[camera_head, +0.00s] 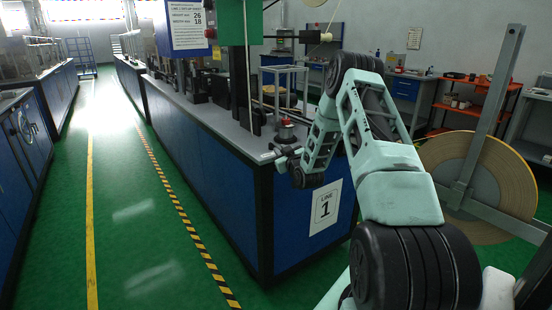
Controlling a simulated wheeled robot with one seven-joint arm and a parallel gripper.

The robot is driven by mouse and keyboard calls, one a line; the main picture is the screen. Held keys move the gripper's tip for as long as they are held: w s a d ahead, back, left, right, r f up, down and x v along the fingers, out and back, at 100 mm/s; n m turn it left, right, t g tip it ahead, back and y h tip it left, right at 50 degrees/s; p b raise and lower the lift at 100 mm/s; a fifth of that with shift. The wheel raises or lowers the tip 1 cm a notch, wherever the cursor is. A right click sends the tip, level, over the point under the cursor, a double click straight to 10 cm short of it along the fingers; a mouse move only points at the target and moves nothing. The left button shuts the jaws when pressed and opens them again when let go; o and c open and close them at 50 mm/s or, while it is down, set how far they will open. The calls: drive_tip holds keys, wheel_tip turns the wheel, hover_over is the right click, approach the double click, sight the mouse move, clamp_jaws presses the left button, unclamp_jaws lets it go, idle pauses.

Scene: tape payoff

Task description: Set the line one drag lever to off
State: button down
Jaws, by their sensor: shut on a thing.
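My gripper (277,151) is small and dark in the view, at the near corner of the long blue bench (208,150), under the "LINE 1" sign's level of the bench top. It is shut on what appears to be the line one drag lever, which the fingers and wrist mostly hide. Just behind it stands a small grey and red fitting (287,131) on the bench top. The lever's exact setting cannot be told from here. The white "LINE 1" sign (326,206) is on the bench's end panel.
A large tan tape roll (500,185) on a grey stand is at the right. A grey frame (285,85) stands behind the gripper. The green aisle (125,215) at left is clear.

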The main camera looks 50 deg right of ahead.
drive_tip(key=d+n+t+y+b, duration=0.1)
drive_tip(key=d+n+y+b, duration=0.4)
drive_tip(key=y, duration=0.6)
drive_tip(key=shift+d+n, duration=1.3)
drive_tip(key=shift+d, duration=0.3)
drive_tip(key=shift+d+r, duration=0.1)
drive_tip(key=shift+r, duration=0.05)
drive_tip(key=c, duration=1.3)
unclamp_jaws()
drive_tip(key=shift+w, duration=0.1)
drive_tip(key=shift+y, duration=0.3)
drive_tip(key=b+v, duration=0.1)
drive_tip(key=v, duration=1.6)
drive_tip(key=shift+s+f, duration=0.2)
drive_tip(key=shift+s, duration=0.05)
